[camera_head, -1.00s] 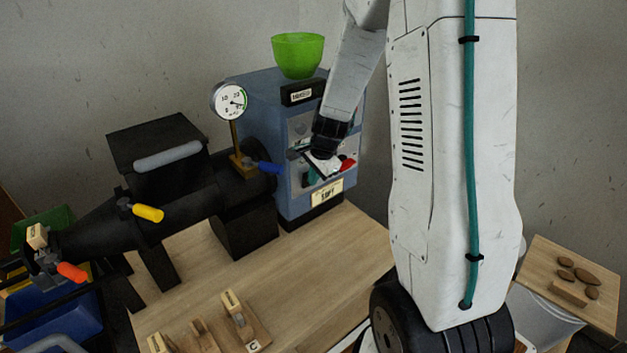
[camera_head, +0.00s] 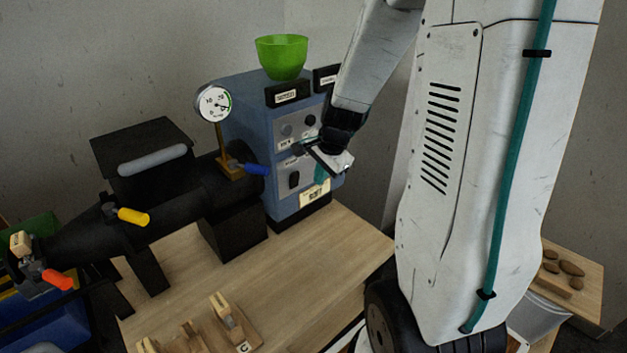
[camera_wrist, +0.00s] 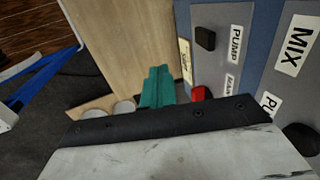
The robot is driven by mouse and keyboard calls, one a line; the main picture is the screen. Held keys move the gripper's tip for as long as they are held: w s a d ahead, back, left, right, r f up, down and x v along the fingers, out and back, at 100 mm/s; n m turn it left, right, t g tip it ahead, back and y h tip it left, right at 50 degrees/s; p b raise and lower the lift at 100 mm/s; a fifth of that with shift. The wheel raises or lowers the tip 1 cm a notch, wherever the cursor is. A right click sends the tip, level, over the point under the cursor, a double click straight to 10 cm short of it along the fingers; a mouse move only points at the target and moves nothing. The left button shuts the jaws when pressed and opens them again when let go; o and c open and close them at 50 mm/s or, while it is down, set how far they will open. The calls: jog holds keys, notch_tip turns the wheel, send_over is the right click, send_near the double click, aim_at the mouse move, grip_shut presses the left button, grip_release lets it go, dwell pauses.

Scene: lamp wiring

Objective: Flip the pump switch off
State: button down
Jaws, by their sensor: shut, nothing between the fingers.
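The blue machine box (camera_head: 236,110) stands at the back of the table with a grey control panel. The black pump switch (camera_head: 294,180) is low on the panel's left side. In the wrist view the pump switch (camera_wrist: 205,39) sits beside a "PUMP" label (camera_wrist: 236,44); I cannot tell which way its rocker is tipped. A red switch (camera_wrist: 199,93) sits next to it, close to my fingers. My gripper (camera_head: 320,174) is shut and empty in front of the panel, right of the pump switch. Its teal fingers also show in the wrist view (camera_wrist: 158,86), apart from the pump switch.
A green bowl (camera_head: 282,57) tops the box. A dial gauge (camera_head: 213,103) and blue lever (camera_head: 256,169) stand left of the panel. A black machine body (camera_head: 160,205) fills the left. Wooden blocks lie at the front of the table (camera_head: 300,265), whose middle is clear.

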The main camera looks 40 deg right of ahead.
jog(key=shift+s+r, duration=0.9)
jog(key=shift+r, duration=0.25)
jog(key=s+a+r+n+g, duration=0.1)
jog(key=s+a+r+n, duration=0.5)
jog(key=s+a+n, duration=0.2)
jog(key=s+a+r+n+g, duration=0.1)
jog(key=s+a+r+n, duration=0.6)
jog(key=s, duration=0.5)
jog(key=shift+a+r+n, duration=0.25)
jog(key=shift+a+n, duration=0.6)
jog(key=shift+n, duration=0.35)
